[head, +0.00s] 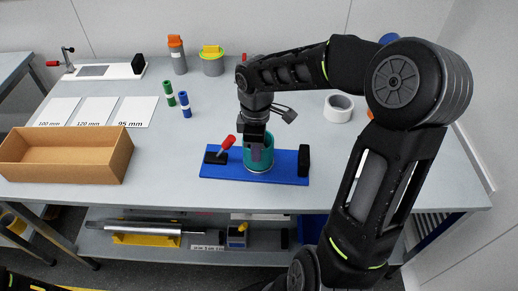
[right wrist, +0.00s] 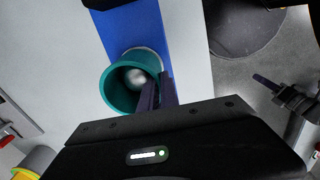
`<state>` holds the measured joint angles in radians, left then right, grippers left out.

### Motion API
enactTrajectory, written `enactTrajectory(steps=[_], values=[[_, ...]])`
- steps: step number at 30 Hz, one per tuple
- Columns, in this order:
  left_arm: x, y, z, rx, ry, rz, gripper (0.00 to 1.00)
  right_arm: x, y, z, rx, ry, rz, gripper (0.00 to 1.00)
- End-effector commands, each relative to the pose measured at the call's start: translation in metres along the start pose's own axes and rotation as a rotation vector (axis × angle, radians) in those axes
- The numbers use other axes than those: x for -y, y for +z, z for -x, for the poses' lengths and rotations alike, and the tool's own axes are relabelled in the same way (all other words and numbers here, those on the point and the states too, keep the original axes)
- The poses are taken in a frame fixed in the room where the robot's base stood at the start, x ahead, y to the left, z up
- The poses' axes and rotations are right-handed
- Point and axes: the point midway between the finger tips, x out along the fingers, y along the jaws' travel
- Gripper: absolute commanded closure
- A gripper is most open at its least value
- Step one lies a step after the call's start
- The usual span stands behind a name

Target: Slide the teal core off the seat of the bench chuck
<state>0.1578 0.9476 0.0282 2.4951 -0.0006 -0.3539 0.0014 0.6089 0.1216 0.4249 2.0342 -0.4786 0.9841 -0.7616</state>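The bench chuck is a blue base plate (head: 285,163) on the table, with a red-handled clamp (head: 227,143) at its left and a black block (head: 304,160) at its right. The teal core (head: 267,152) stands upright on the chuck's seat, whose pale rim shows at its foot. My right gripper (head: 256,150) reaches down onto the core from above. In the right wrist view, its dark fingers (right wrist: 160,92) straddle the wall of the core (right wrist: 112,92), one inside and one outside, closed on it. A silvery rounded part (right wrist: 136,76) shows inside the core. My left gripper is out of view.
An open cardboard box (head: 65,170) is at the left, with cards marked 100, 120 and 95 mm (head: 97,111) behind it. Green and blue small cylinders (head: 185,104) stand behind the chuck. A white roll (head: 338,108) is at the right.

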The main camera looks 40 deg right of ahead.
Motion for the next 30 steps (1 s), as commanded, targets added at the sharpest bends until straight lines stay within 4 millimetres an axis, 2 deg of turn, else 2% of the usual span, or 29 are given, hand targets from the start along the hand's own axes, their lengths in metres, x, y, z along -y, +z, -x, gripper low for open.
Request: enactTrajectory(steps=[30], values=[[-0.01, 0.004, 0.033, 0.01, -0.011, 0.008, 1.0, 0.0, 0.0, 0.046, -0.001, 0.002, 0.0, 1.0]])
